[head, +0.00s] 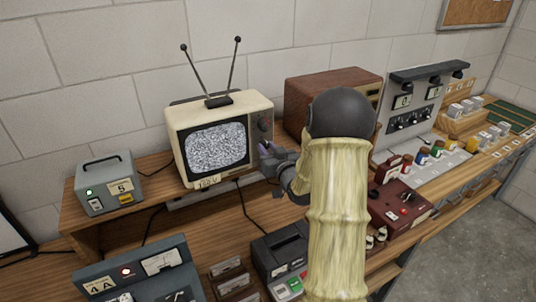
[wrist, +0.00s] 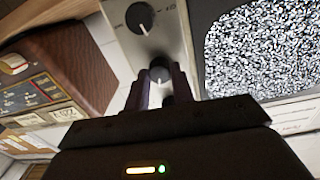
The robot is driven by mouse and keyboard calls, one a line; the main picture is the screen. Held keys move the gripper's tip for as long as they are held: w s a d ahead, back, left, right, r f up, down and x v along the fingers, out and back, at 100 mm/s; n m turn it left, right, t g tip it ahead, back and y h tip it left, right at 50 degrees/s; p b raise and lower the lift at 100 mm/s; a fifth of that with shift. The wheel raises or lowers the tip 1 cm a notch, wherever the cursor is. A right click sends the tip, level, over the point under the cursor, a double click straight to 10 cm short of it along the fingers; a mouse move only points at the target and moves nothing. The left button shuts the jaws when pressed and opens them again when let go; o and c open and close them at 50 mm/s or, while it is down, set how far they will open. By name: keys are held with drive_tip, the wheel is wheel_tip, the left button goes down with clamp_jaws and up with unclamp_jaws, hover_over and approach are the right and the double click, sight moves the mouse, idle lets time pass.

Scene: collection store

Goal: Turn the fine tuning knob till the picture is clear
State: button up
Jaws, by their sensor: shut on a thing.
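The cream television (head: 256,108) with two antennas stands on the raised wooden shelf. Its screen (head: 217,147) is full of black-and-white static, also in the wrist view (wrist: 265,45). A control panel beside the screen carries an upper dark knob (wrist: 139,17) and a lower dark knob (wrist: 160,72). My gripper (wrist: 158,80) is shut on the lower knob, one finger on each side of it. I cannot read a label naming this knob. In the head view my gripper (head: 268,160) reaches the television's right side, and my arm hides part of the bench.
A brown wooden-cased set (head: 310,88) stands close to the right of the television. A grey box (head: 105,188) with a green light stands to the left. Below are a dark device (head: 280,250) and a red box (head: 398,205). Cables hang from the shelf.

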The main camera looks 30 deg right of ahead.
drive_tip(key=shift+m, duration=0.4)
drive_tip(key=o, duration=1)
drive_tip(key=shift+s, duration=0.1)
drive_tip(key=s+b, duration=1.2)
drive_tip(key=s, duration=0.5)
drive_tip(key=shift+r, duration=0.15)
drive_tip(key=shift+s, duration=0.1)
